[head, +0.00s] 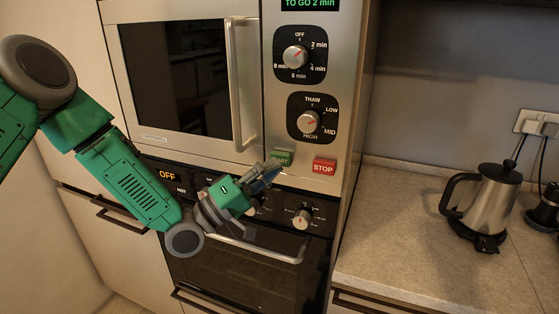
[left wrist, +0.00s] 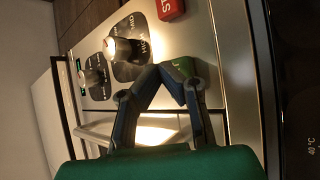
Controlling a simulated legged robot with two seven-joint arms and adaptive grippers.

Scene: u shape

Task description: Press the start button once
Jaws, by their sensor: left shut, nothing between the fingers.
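The green start button (head: 281,157) sits on the microwave's control panel, left of the red stop button (head: 323,166). My left gripper (head: 272,172) is shut and empty, its fingertips at the lower edge of the green button in the head view. In the left wrist view the closed fingertips (left wrist: 160,70) lie beside the green button (left wrist: 184,67) and partly overlap it. I cannot tell whether they touch it. The microwave display (head: 309,4) reads "TO GO 2 min". My right gripper is not in view.
Two dials, the timer (head: 295,57) and the power dial (head: 308,122), sit above the buttons. The microwave door (head: 175,75) is closed. An oven with knobs and a handle (head: 260,250) is below. A kettle (head: 490,200) stands on the counter at right.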

